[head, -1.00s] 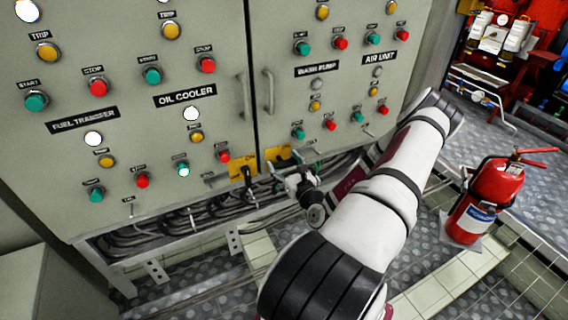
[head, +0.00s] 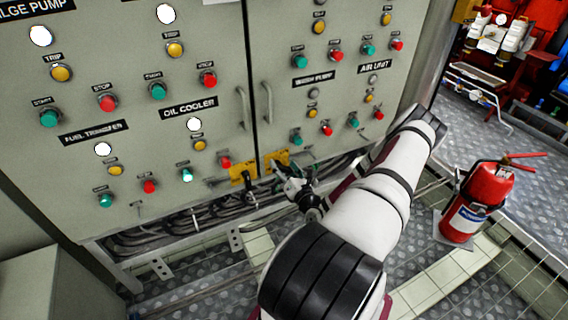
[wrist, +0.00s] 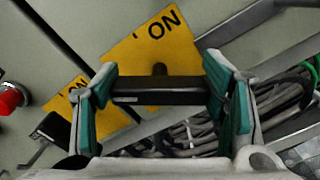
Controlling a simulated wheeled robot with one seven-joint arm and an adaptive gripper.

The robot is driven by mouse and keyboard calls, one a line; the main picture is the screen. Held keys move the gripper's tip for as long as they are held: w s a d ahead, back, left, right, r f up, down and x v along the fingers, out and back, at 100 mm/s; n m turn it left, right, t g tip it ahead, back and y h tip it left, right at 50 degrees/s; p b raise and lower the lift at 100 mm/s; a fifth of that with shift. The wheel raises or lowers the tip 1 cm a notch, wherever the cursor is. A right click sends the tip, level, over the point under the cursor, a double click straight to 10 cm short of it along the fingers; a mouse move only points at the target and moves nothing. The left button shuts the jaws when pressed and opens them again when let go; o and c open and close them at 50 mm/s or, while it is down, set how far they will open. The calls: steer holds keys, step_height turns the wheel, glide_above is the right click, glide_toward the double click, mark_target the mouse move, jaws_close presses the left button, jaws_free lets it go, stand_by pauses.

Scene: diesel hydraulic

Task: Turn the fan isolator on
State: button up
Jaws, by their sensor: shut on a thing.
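Two yellow isolator plates sit low on the grey cabinet, beside the door gap. My gripper (head: 284,172) is at the right-hand plate (head: 277,159). In the wrist view that plate (wrist: 150,55) reads "ON" at its upper corner. Its black bar handle (wrist: 160,92) lies across between my teal-padded fingers, which are shut on its two ends. The other plate (head: 241,173) is to the left and has its own black handle (wrist: 52,130). No fan label is readable, so I cannot tell by name which plate is the fan isolator.
Red and green push buttons (head: 225,162) sit above and left of the plates. Cables (head: 205,217) run just under the cabinet. A vertical door handle (head: 267,103) is above. A red fire extinguisher (head: 475,203) stands to the right of my arm.

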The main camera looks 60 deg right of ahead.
steer(key=m+p, duration=0.2)
steer(key=m, duration=0.3)
steer(key=shift+s+d+m, duration=0.1)
steer(key=shift+d+m, duration=0.05)
steer(key=shift+m, duration=0.15)
steer(key=m, duration=0.3)
steer(key=m+p, duration=0.1)
steer(key=m, duration=0.1)
steer(key=shift+f, duration=0.3)
steer(key=shift+m, duration=0.4)
steer(key=o, duration=1.2)
steer(key=shift+c, duration=0.2)
steer(key=v, duration=1.2)
steer(key=shift+f, duration=0.1)
steer(key=p+v, duration=0.1)
steer(key=v, duration=0.7)
steer(key=shift+p, duration=0.35)
